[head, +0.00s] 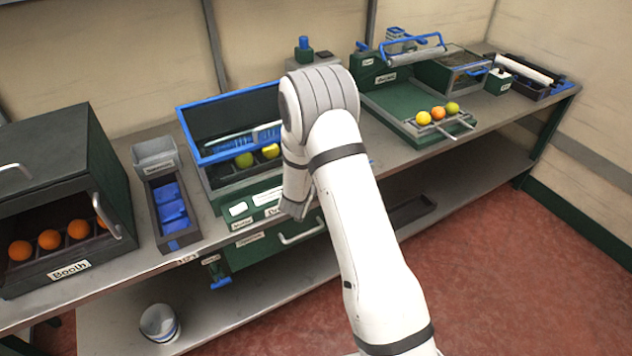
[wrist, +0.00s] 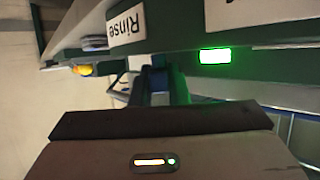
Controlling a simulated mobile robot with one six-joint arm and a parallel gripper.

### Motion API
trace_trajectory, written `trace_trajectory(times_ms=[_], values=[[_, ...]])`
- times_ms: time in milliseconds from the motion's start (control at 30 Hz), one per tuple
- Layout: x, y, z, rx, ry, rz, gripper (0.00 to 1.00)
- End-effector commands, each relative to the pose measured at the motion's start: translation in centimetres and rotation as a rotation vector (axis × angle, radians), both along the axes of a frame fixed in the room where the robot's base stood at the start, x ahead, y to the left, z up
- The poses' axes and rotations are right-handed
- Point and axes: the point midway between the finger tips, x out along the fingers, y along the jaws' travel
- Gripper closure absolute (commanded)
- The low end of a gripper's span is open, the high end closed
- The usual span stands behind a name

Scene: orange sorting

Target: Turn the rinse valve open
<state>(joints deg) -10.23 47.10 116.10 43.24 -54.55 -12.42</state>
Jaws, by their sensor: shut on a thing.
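The rinse valve's blue handle (wrist: 158,78) shows in the wrist view, below a white "Rinse" label (wrist: 125,25). My gripper (wrist: 160,91) is shut on this handle, its dark jaws close around it. How far the handle is turned I cannot tell. A rectangular lamp (wrist: 214,56) to the right of the label glows green. In the head view my arm covers the valve and the gripper's fingertips, in front of the green washing unit with the blue-rimmed basin (head: 222,153).
The booth (head: 68,271) with several oranges stands at the left, beside a narrow bin (head: 185,235) with blue pieces. Fruits lie on a rack (head: 440,128) at the right. A blue-handled fitting (head: 221,283) hangs under the bench's front edge. The floor in front is clear.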

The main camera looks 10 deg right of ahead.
Motion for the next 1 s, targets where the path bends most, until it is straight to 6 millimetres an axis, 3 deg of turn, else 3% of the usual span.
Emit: trace_trajectory(times_ms=[33,167,600,1000], values=[[0.0,-0.3,-0.8,0.000,-0.005,0.041,1.00],[-0.1,-0.5,-0.9,0.000,-0.005,0.162,1.00],[-0.2,-1.1,-0.4,-0.001,-0.003,0.511,1.00],[-0.1,-1.5,0.1,0.000,-0.001,0.728,1.00]])
